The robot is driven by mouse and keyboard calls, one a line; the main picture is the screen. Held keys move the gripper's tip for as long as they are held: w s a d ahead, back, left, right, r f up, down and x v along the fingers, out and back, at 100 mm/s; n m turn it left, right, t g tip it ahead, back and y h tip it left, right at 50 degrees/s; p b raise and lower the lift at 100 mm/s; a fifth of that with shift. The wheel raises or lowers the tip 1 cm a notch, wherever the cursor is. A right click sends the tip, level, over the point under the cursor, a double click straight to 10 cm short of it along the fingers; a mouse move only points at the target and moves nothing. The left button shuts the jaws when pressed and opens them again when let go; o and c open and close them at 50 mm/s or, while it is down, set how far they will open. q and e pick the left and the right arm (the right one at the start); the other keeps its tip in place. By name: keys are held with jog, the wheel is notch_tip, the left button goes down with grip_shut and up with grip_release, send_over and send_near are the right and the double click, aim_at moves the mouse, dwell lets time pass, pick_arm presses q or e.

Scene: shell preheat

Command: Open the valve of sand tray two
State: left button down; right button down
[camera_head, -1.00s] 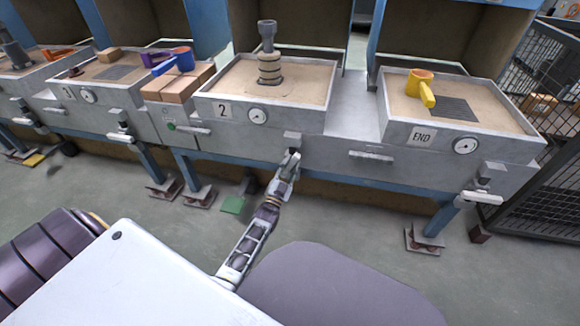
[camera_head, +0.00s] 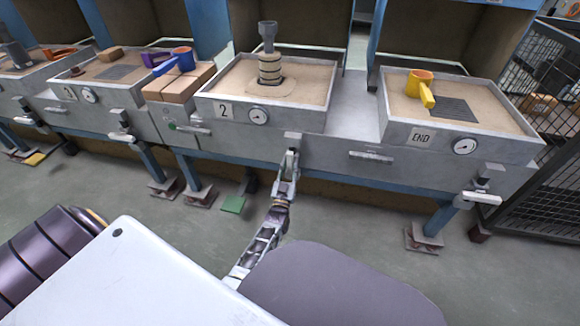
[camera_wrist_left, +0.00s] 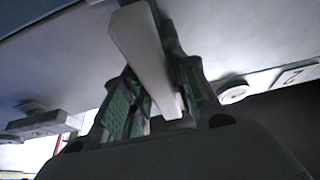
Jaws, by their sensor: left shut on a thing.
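Sand tray two (camera_head: 320,113) is a grey metal box of tan sand, marked with a "2" plate (camera_head: 224,110) and a round gauge (camera_head: 259,115). Its valve (camera_head: 292,138) sits on the front face below the rim, right of the gauge. My left gripper (camera_head: 290,158) is at this valve. In the left wrist view, the pale valve handle (camera_wrist_left: 143,50) lies between the green-padded fingers of the left gripper (camera_wrist_left: 158,103), which is shut on it. In the head view the gripper mostly hides the handle. My right gripper is not in view.
A stacked pillar (camera_head: 268,66) stands in tray two's sand, with a faint ring around its base. The END tray (camera_head: 400,118) is to the right, and tan bricks (camera_head: 180,86) lie to the left. A wire cage (camera_head: 545,150) stands at far right.

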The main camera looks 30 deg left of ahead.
pick_arm(q)
jog(key=c, duration=1.3)
grip_release()
jog(key=shift+m, duration=0.5)
